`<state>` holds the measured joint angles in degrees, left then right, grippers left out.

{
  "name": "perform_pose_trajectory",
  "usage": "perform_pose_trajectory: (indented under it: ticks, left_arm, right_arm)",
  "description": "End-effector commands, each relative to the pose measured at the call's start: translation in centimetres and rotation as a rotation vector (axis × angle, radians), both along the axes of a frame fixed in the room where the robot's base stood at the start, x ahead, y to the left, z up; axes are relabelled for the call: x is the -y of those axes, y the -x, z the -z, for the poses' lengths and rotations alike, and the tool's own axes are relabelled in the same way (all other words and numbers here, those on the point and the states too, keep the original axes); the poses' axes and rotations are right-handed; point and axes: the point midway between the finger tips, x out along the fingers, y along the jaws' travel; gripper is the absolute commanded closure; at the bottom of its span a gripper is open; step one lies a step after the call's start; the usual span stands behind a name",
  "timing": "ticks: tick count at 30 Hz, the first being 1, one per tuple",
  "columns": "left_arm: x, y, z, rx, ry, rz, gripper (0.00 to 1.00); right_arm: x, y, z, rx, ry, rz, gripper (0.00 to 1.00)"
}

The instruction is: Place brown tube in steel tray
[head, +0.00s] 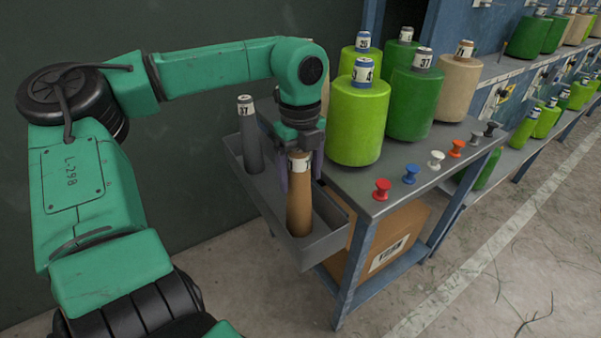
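The brown tube (299,205) stands upright inside the steel tray (325,243), near its front end. Its lower end is within the tray walls; whether it rests on the tray floor is hard to tell. A white label is near its top. My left gripper (301,172) points down over the tube, with one finger on each side of its upper part. I cannot tell whether the fingers press on the tube or stand slightly apart from it. My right gripper is not in view.
A grey tube (249,140) stands at the tray's back end. Green and beige spools (358,120) and several coloured pegs (382,189) stand on the grey-topped bench (375,205) to the right. A cardboard box (388,240) sits below. Open floor lies in front.

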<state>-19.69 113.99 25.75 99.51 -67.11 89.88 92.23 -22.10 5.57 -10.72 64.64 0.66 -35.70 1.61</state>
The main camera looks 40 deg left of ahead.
Motion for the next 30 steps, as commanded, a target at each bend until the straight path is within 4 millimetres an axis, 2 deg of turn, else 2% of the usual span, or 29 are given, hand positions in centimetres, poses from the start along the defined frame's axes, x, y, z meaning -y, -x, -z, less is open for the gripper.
perform_pose_trajectory:
  ticks: [11, 14, 21, 24, 27, 30]
  left_arm:
    - [0.0, 0.0, -0.4, -0.001, 0.0, 0.0, 0.12]
    - [0.0, 0.0, -1.9, 0.002, -0.004, 0.0, 0.12]
    - [-0.1, 0.0, -8.7, 0.003, -0.005, -0.002, 0.12]
    - [-0.1, 0.0, -10.9, 0.001, -0.004, -0.001, 0.12]
    - [0.0, 0.0, -12.0, 0.001, -0.002, 0.0, 0.12]
    - [0.0, 0.1, -12.4, -0.001, -0.001, 0.002, 0.12]
  right_arm:
    - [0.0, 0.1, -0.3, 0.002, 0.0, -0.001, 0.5]
    - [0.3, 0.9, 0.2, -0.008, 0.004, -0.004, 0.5]
    - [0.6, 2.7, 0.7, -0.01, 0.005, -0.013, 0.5]
    - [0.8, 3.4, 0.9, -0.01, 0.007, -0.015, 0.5]
    - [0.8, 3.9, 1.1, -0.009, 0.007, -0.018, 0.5]
    - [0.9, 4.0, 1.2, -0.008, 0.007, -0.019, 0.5]
